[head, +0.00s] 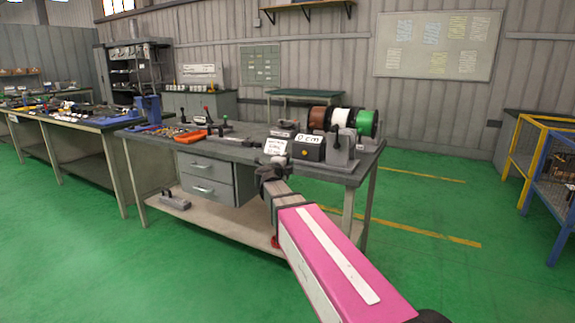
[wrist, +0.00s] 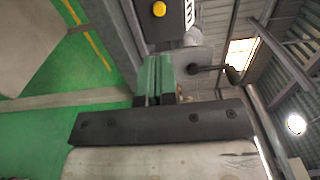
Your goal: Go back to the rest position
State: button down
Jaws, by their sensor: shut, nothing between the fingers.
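My gripper (head: 268,170) is at the end of my pink arm, in front of the near edge of the grey workbench (head: 343,178). In the wrist view its two fingers (wrist: 156,66) are shut together and empty. A dark box with a yellow button (head: 308,149) and a "0 cm" display stands on the bench, just beyond and to the right of my gripper. It also shows at the top of the wrist view (wrist: 171,14). My gripper hides part of the bench front.
Brown, white and green spools (head: 364,122) stand at the bench's right end, behind a grey lever device (head: 340,150). A white sign (head: 275,146) stands beside the box. Orange trays (head: 190,136) and tools lie farther left.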

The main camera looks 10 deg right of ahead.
jog(key=s+a+f+n+g+y, duration=0.1)
jog(key=s+a+f+n+y, duration=0.2)
jog(key=f+n+y, duration=0.55)
jog(key=s+a+f+n+g+y, duration=0.1)
jog(key=s+a+f+n+y, duration=0.2)
jog(key=f+n+y, duration=0.55)
jog(key=s+d+f+n+g+h, duration=0.3)
jog(key=s+f, duration=0.5)
jog(key=s, duration=0.3)
jog(key=s+d+f+n+g+h, duration=0.3)
jog(key=s+d+f+n+g, duration=0.2)
jog(key=s+d+f+g, duration=0.2)
jog(key=s+f+g, duration=0.1)
jog(key=s+g, duration=0.1)
jog(key=s, duration=0.1)
jog(key=shift+s+d+f+g, duration=0.2)
jog(key=shift+s+f+g, duration=0.1)
jog(key=shift+s+f, duration=0.1)
